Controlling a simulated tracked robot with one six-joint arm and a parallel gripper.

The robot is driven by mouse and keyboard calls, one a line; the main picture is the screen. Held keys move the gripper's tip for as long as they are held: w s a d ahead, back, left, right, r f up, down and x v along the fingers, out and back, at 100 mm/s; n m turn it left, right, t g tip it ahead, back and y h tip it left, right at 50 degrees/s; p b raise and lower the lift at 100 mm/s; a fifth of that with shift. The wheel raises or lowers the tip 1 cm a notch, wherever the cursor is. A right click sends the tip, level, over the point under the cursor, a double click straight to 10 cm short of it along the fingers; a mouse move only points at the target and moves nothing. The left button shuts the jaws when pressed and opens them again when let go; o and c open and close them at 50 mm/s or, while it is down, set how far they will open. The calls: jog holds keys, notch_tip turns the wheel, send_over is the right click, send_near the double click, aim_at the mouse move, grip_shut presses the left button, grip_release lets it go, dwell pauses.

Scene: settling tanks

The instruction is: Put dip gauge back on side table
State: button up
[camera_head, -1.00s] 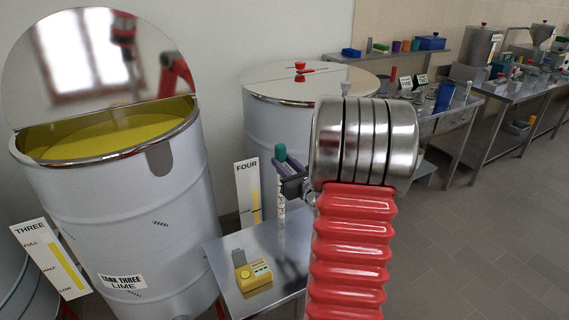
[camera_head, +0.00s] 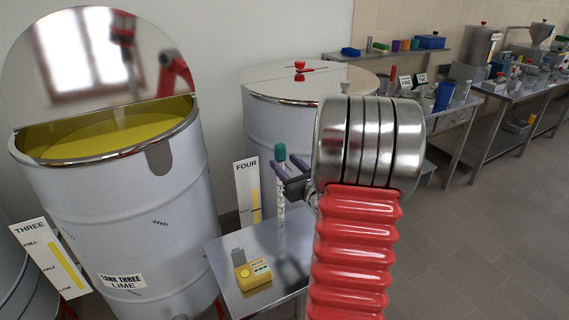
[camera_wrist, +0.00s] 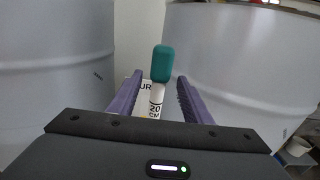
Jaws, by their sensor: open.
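The dip gauge is a white marked rod (camera_head: 281,222) with a teal cap (camera_head: 280,152). It stands upright over the steel side table (camera_head: 228,246); its foot appears to be on the tabletop. My gripper (camera_head: 282,172) is open, its purple fingers at the upper part of the gauge. In the wrist view, the gauge's teal cap (camera_wrist: 162,64) and marked rod (camera_wrist: 156,100) stand between the spread fingers (camera_wrist: 160,78), with gaps showing on both sides. My wrist and red arm hide the table's right part.
A yellow device (camera_head: 253,274) lies on the side table, left of the gauge. Tank three (camera_head: 110,215), open with yellow liquid, stands left. A lidded tank (camera_head: 258,125) stands behind, with a FOUR level board (camera_head: 246,190). Steel benches (camera_head: 470,105) line the right wall.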

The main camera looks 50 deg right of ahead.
jog(key=v, duration=1)
jog(key=shift+s, duration=0.2)
dwell(0.3)
